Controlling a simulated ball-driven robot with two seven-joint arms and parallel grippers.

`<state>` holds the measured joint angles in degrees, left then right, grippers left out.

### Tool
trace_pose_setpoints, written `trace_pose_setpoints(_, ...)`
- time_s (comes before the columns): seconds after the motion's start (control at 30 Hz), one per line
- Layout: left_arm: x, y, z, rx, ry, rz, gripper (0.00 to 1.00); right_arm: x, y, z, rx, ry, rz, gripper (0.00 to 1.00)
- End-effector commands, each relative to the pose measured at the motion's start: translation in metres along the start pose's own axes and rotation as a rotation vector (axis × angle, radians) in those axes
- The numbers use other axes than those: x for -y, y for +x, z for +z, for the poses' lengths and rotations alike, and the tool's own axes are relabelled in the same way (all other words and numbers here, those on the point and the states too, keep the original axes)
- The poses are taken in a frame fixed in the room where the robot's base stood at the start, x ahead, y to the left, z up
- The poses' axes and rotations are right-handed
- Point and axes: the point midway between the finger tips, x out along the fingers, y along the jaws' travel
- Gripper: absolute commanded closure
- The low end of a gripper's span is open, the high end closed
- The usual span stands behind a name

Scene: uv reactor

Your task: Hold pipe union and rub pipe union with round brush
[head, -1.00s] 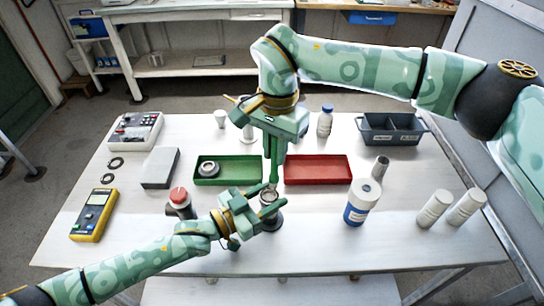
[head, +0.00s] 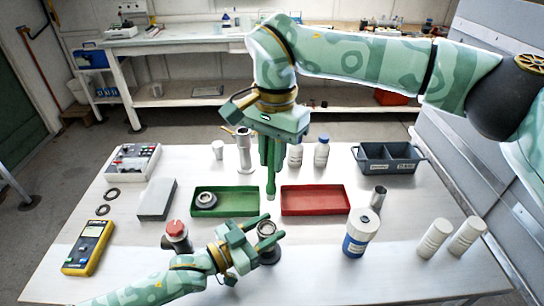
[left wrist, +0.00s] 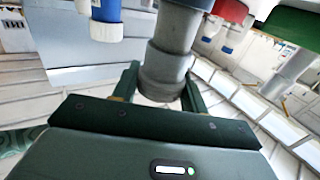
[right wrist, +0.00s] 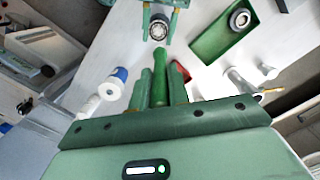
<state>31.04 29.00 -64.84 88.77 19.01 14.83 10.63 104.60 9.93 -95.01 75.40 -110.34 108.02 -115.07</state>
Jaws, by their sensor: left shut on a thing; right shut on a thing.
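The grey pipe union (head: 267,229) stands upright at the front middle of the table. My left gripper (head: 270,227) is shut around it from the left. The left wrist view shows the union's stepped grey body (left wrist: 165,65) between the fingers. My right gripper (head: 270,165) is above and behind it, pointing down and shut on the green round brush (head: 271,188). The right wrist view shows the brush (right wrist: 160,70) pointing toward the open ring end of the union (right wrist: 158,30), with a small gap. The brush's upper part is hidden between the fingers.
A green tray (head: 225,213) holding a ring-shaped fitting (head: 207,199) and a red tray (head: 315,212) lie behind. A red-topped container (head: 176,235) stands close to my left wrist. A blue-labelled bottle (head: 358,237) stands at right.

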Motion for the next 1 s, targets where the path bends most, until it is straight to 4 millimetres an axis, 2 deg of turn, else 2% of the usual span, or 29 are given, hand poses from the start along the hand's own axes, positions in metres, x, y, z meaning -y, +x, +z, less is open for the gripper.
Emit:
trace_pose_setpoints(0.23,0.0,0.0,0.0,0.0,0.0,0.0,0.85,0.0,0.0,0.0,0.0,0.0,0.0,1.0)
trace_pose_setpoints(0.27,0.0,0.0,0.0,0.0,0.0,0.0,0.48,0.0,0.0,0.0,0.0,0.0,0.0,1.0)
trace_pose_setpoints(0.3,0.0,0.0,0.0,0.0,0.0,0.0,0.37,0.0,0.0,0.0,0.0,0.0,0.0,1.0)
trace_pose_setpoints(0.33,0.0,0.0,0.0,0.0,0.0,0.0,0.31,0.0,0.0,0.0,0.0,0.0,0.0,1.0)
trace_pose_setpoints(0.67,0.0,-0.004,0.0,0.0,0.0,0.0,0.31,0.0,0.0,0.0,0.0,0.0,0.0,1.0)
trace_pose_setpoints(0.77,0.0,-0.017,0.001,0.002,-0.001,-0.001,0.31,0.0,0.0,0.0,0.0,0.0,0.0,1.0)
trace_pose_setpoints(1.0,0.0,-0.073,0.002,0.005,-0.001,-0.001,0.31,0.0,0.0,0.0,0.0,0.0,0.0,1.0)
